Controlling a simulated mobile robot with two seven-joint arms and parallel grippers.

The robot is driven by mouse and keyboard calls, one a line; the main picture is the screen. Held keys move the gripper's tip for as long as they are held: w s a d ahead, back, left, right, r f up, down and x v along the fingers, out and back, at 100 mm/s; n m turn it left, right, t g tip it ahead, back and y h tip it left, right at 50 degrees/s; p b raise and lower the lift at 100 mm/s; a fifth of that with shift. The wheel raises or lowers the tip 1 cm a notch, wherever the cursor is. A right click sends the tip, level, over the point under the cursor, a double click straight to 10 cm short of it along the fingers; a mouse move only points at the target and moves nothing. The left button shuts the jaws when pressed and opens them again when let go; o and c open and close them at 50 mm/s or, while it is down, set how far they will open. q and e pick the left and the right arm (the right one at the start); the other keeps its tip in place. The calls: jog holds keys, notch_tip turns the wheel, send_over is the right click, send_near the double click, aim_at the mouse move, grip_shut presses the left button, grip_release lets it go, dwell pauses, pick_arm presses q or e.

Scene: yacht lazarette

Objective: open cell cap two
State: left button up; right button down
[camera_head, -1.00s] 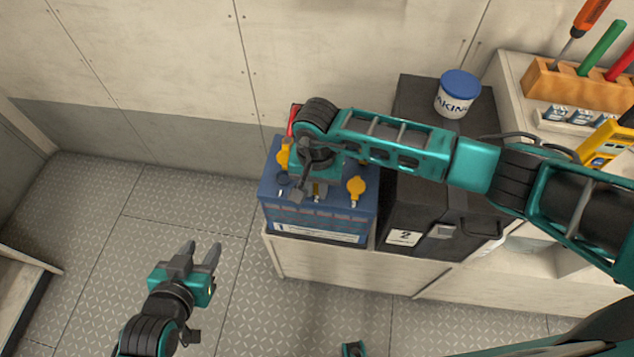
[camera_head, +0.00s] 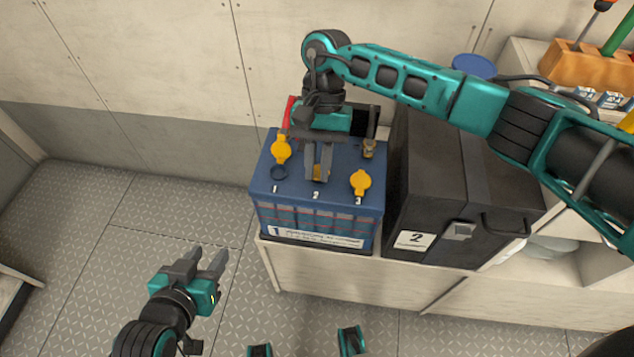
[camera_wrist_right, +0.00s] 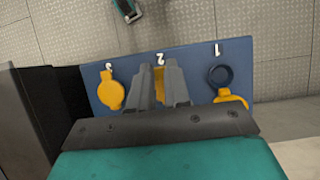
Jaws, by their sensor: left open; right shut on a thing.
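The blue battery (camera_head: 262,205) has cells numbered 1, 2 and 3 on its top. Cell cap two (camera_head: 317,173) is yellow and mostly hidden between the fingers of my right gripper (camera_head: 318,176), which is shut on it. In the right wrist view, a yellow strip of cap two (camera_wrist_right: 160,84) shows between the grey fingers. Cap one (camera_head: 281,150) is swung back from its dark round opening (camera_head: 278,172). Cap three (camera_head: 360,183) appears to lie flat over its cell. My left gripper (camera_head: 207,262) is open and empty, left of the battery above the floor.
A black box (camera_head: 415,190) labelled 2 stands close to the battery's right. A brass-coloured terminal (camera_head: 369,148) and a red part (camera_head: 290,108) are at the battery's back. A blue-lidded tub (camera_head: 474,66) sits behind my right arm. The floor at left is clear.

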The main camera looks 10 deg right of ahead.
jog(key=shift+w+d+f+b, duration=0.15)
jog(key=shift+w+f+b, duration=0.15)
jog(key=shift+w+b, duration=0.25)
jog(key=shift+w+d+r+g+b, duration=0.15)
jog(key=shift+r+g+b, duration=0.25)
jog(key=shift+b, duration=0.85)
jog(key=shift+r+g+y+b, duration=0.15)
jog(key=shift+g+y+b, duration=0.15)
jog(key=shift+b, duration=0.05)
jog(key=c, duration=1.1)
grip_release()
